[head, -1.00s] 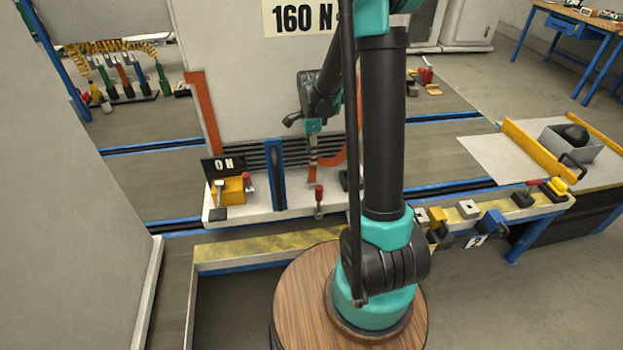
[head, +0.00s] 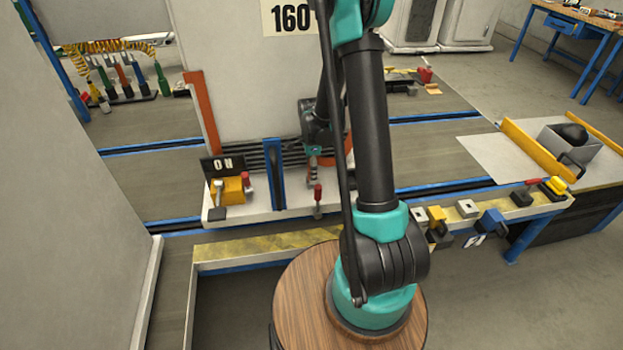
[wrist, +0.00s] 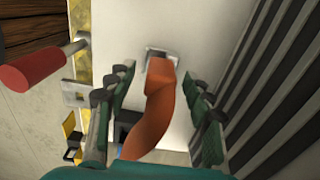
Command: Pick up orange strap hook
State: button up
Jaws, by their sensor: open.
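The orange strap hook (wrist: 158,112) is a thick, curved orange piece in the middle of the wrist view. Its far end meets a small metal plate on a pale surface. My gripper (wrist: 157,77) is open, with one green-and-black finger on each side of the hook and visible space between the fingers and the hook. In the head view my gripper (head: 314,168) is low in front of the white cabinet, and it and my arm hide most of the hook.
A red-handled lever (head: 318,193) stands close in front of my gripper. A yellow block (head: 228,190) and an ON sign (head: 222,165) are to the left. A blue post (head: 274,175) stands just left of my gripper. Dark ribs (wrist: 268,100) run along the right in the wrist view.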

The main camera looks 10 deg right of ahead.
jog(key=shift+c, duration=0.3)
grip_shut()
jog(key=shift+r, duration=0.1)
